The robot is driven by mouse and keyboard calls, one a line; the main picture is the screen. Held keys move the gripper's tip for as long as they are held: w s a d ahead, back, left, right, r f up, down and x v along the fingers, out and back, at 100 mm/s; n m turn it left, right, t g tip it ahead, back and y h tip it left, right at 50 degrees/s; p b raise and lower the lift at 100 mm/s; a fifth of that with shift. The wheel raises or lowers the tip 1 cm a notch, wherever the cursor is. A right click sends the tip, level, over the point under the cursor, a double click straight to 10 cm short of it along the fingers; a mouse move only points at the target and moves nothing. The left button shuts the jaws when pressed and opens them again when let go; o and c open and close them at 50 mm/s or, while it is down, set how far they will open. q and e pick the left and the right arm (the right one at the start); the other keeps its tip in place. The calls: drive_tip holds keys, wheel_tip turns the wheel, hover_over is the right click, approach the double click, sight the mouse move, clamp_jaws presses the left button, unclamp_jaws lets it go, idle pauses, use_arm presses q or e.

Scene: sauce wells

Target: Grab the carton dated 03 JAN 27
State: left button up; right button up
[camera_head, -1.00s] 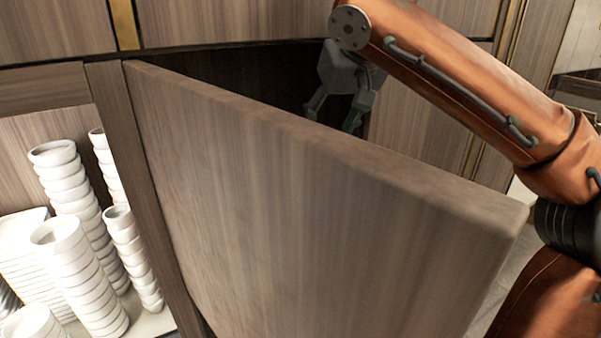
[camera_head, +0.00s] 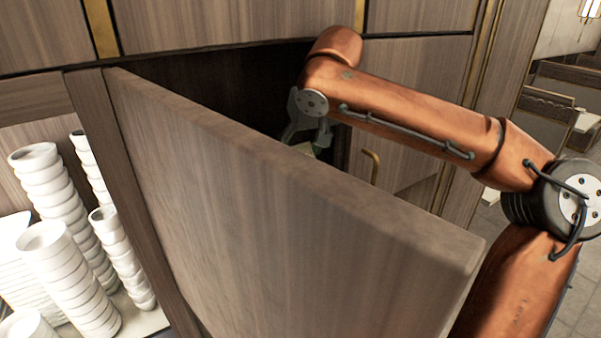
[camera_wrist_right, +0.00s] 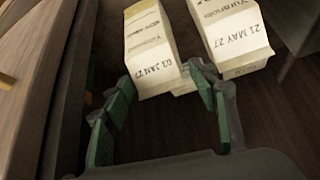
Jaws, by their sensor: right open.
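In the right wrist view, the carton dated 03 JAN 27 (camera_wrist_right: 150,52) is pale with a yellowish band, and its printed end faces my gripper. My right gripper (camera_wrist_right: 160,78) is open, with its green-padded fingertips on either side of that carton's near end. The right finger reaches the gap between it and the carton dated 21 MAY 27 (camera_wrist_right: 232,38). I cannot tell whether the fingers touch either carton. In the head view, my right gripper (camera_head: 303,138) is inside the cabinet, partly hidden behind the open door. My left gripper is not in view.
The open wooden door (camera_head: 290,220) stands between the head camera and the cabinet inside. Stacks of white bowls (camera_head: 70,275) fill the compartment at left. In the wrist view, a wooden panel (camera_wrist_right: 45,75) runs close along the left, and the dark cabinet floor is bare below the cartons.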

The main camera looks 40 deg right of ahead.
drive_tip(key=shift+x, duration=1.05)
drive_tip(key=shift+s+r, duration=0.1)
drive_tip(key=shift+r, duration=0.15)
drive_tip(key=shift+c, duration=1.3)
drive_tip(key=shift+f, duration=0.1)
clamp_jaws()
